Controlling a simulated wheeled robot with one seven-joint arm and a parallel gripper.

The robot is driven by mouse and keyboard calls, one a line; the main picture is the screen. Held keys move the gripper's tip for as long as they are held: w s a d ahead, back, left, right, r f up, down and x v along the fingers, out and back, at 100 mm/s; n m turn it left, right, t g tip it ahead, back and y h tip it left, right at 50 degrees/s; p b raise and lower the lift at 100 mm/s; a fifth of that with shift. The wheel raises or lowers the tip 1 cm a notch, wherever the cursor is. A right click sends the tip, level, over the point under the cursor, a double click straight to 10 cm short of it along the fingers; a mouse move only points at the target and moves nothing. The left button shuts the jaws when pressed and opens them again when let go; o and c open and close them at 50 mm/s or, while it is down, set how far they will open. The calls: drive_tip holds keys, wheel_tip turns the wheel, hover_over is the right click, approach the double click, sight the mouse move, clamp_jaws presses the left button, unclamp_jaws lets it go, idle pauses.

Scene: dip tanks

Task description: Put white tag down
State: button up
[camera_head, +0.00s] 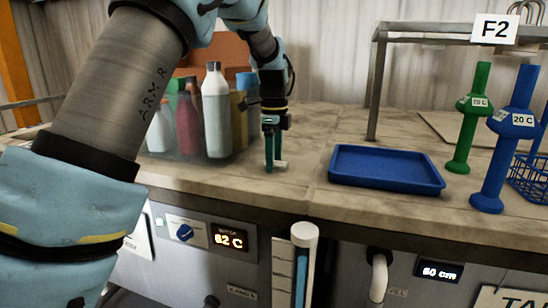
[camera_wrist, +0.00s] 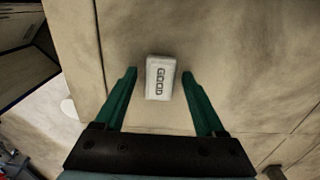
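The white tag (camera_wrist: 160,78), a small block with dark lettering that looks like "GOOD", appears flat on the worktop in the wrist view. My gripper (camera_wrist: 159,74) points down with its two green fingers apart, one on each side of the tag. A gap shows between each finger and the tag, so it is not gripped. In the head view my gripper (camera_head: 272,169) is low over the worktop, left of the blue tray. A small part of the white tag (camera_head: 282,164) shows beside the fingertips; the rest is hidden behind them.
An empty blue tray (camera_head: 385,187) lies right of my gripper. Several bottles (camera_head: 216,110) stand in a clear bin at the left. A green stand (camera_head: 471,120) and a blue stand (camera_head: 505,150) are at the right. The worktop's front edge is close; bare worktop lies between gripper and tray.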

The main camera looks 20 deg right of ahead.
wheel_tip(320, 180, up, 12)
drive_tip(key=b, duration=0.1)
drive_tip(key=shift+r+b, duration=0.15)
drive_tip(key=shift+b, duration=0.25)
idle(0.6)
